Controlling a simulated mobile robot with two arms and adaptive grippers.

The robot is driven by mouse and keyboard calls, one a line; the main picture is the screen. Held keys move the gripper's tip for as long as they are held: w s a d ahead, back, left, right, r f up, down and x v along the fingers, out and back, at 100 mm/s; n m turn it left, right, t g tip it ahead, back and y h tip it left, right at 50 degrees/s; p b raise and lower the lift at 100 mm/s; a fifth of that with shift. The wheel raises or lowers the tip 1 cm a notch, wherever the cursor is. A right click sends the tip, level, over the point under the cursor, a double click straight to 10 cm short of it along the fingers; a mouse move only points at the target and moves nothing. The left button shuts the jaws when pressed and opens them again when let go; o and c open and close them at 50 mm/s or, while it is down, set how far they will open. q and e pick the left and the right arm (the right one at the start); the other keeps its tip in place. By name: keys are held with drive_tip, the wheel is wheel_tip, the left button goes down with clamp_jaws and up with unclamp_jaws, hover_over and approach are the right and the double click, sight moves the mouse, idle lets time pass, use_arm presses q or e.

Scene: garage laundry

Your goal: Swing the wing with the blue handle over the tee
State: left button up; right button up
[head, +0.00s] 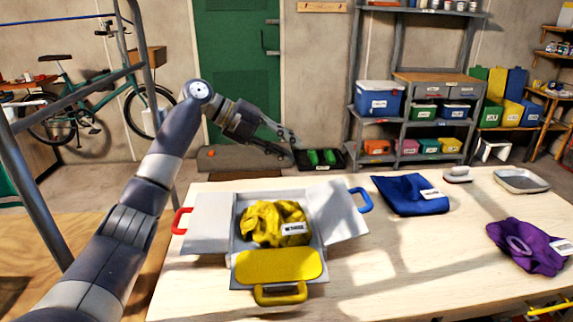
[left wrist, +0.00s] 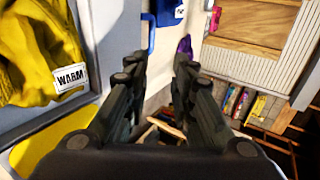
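A folding board lies on the table, its centre panel (head: 238,233) holding a crumpled yellow tee (head: 270,222) with a white label. The wing with the blue handle (head: 337,213) is spread out to the right, and its blue handle (head: 361,200) is at the outer edge. In the left wrist view the tee (left wrist: 38,50) is at left and the blue handle (left wrist: 151,35) at top centre. My left gripper (head: 289,141) is open and empty, raised beyond the back edge of the board in the head view. My right gripper is out of view.
The wing with the red handle (head: 208,222) is spread left; the yellow panel (head: 280,267) lies at the front. A blue garment (head: 408,194), a purple garment (head: 525,246) and a grey tray (head: 521,180) are to the right. The table (head: 420,270) between them is clear.

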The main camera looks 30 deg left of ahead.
use_arm(q)
drive_tip(key=shift+a+r, duration=0.1)
drive_tip(key=shift+r, duration=1.45)
drive_tip(key=shift+s+r, duration=0.1)
